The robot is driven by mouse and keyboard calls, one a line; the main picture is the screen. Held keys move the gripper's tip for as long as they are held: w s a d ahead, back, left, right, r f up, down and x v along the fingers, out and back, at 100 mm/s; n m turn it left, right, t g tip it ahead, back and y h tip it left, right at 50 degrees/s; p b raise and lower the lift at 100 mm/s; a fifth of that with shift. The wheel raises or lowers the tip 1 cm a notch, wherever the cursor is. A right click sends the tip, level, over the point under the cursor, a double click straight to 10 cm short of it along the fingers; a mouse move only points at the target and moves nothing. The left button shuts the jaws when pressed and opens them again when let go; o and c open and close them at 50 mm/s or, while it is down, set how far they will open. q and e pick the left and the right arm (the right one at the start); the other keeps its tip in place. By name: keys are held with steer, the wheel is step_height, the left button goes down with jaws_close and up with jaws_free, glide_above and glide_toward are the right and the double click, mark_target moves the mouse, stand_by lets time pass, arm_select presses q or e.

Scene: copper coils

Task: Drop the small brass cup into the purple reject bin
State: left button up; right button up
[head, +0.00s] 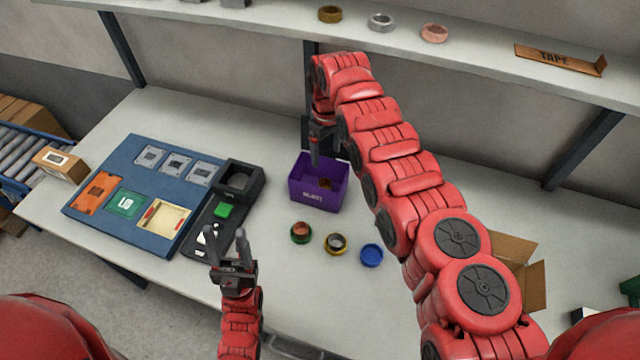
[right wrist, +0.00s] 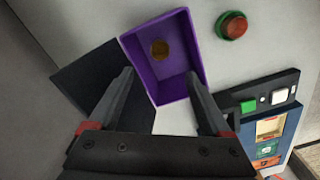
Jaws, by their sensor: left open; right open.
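The purple reject bin (head: 318,195) stands on the white table near its middle; it also shows in the right wrist view (right wrist: 185,90). The small brass cup (right wrist: 160,48) lies inside the bin on its floor; in the head view it is partly hidden in the bin's shadow (head: 325,184). My right gripper (head: 315,160) hangs above the bin's back left, its jaws apart and empty. In the right wrist view its two fingers (right wrist: 160,95) spread below the cup. My left gripper (head: 226,240) is open and empty over the table's front edge, left of the bin.
Green (head: 301,232), yellow (head: 336,243) and blue (head: 371,254) round items sit in front of the bin. A blue board (head: 100,217) with several plates and a black device (head: 238,182) lie left. An open cardboard box (head: 515,265) stands right. A shelf (head: 480,50) runs along the back.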

step_height(320, 180, up, 17)
steer(key=p, duration=0.4)
steer(key=shift+r, duration=0.2)
steer(key=shift+f, duration=0.1)
stand_by(0.4)
